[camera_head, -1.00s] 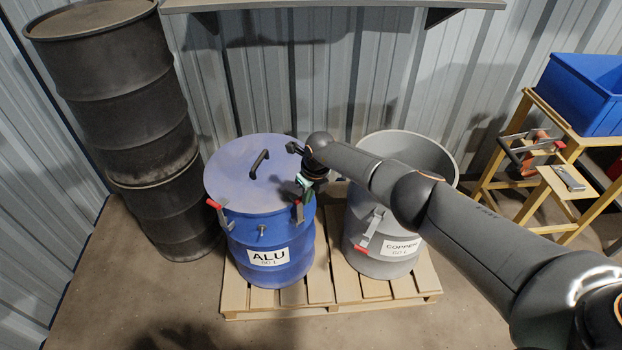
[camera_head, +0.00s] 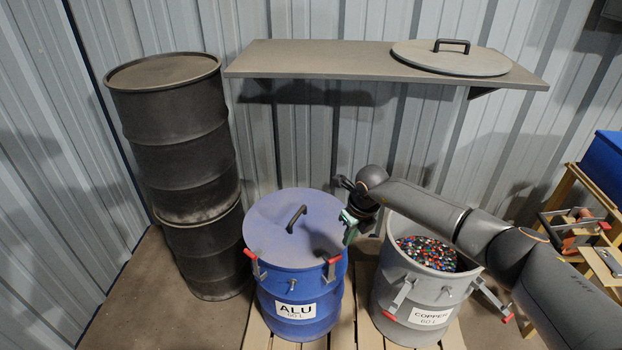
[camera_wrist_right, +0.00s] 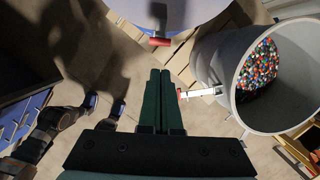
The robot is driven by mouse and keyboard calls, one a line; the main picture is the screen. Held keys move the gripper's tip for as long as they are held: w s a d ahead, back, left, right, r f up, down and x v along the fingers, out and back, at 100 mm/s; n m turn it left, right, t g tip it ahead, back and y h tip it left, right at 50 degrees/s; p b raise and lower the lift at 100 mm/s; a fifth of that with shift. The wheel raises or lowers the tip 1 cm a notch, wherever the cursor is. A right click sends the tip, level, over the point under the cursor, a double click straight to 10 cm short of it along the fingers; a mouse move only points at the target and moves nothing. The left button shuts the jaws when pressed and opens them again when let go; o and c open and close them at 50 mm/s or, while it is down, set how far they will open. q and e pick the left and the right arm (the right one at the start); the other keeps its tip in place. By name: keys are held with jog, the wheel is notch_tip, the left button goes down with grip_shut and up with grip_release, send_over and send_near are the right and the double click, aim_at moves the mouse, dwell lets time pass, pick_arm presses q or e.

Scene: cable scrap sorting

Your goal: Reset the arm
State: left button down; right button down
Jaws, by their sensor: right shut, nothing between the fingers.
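My right arm comes in from the right of the head view, across the open grey COPPER drum (camera_head: 412,318). My right gripper (camera_head: 347,222) is at the right edge of the blue ALU drum (camera_head: 299,322); I cannot tell whether it touches the drum. In the right wrist view the green fingers of the right gripper (camera_wrist_right: 161,82) are together and empty. The ALU drum's lid (camera_head: 270,225) is on, and red-tipped clamps show at its sides. The COPPER drum holds many coloured granules (camera_head: 428,252), also visible in the right wrist view (camera_wrist_right: 259,64). My left gripper is not in view.
A round grey lid (camera_head: 452,62) lies on the wall shelf (camera_head: 330,63). Stacked black drums (camera_head: 180,135) stand at the left. Both labelled drums stand on a wooden pallet (camera_head: 345,325). A blue crate (camera_head: 606,165) sits on a wooden stand (camera_head: 556,205) at the right.

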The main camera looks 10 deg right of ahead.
jog(key=s+a+f+m+y, duration=0.15)
jog(key=s+a+y, duration=0.25)
jog(key=a, duration=0.5)
jog(key=s+a+f+y, duration=0.2)
jog(key=s+a+y, duration=0.2)
jog(key=a, duration=0.6)
jog(key=s+a+r+m+t+y, duration=0.3)
jog(key=s+a+r+m+y, duration=0.25)
jog(key=a+m, duration=0.2)
jog(key=s+d+f+m+t+h, duration=0.15)
jog(key=d+m+t+h, duration=0.3)
jog(key=m, duration=0.45)
jog(key=s+d+f+m+t+h, duration=0.1)
jog(key=d+f+m+t+h, duration=0.2)
jog(key=d+m, duration=0.5)
jog(key=s+d+f+m+g+h, duration=0.1)
jog(key=s+d+f+m+h, duration=0.1)
jog(key=s, duration=0.5)
jog(key=s+d+f+m+g+h+p, duration=0.1)
jog(key=s+d+f+m+g+h, duration=0.1)
jog(key=s+d+f+m, duration=0.3)
notch_tip(320, 180, down, 2)
jog(key=s+m, duration=0.2)
jog(key=m, duration=0.2)
jog(key=shift+s+m, duration=0.3)
jog(key=shift+s, duration=0.1)
jog(key=shift+g, duration=0.25)
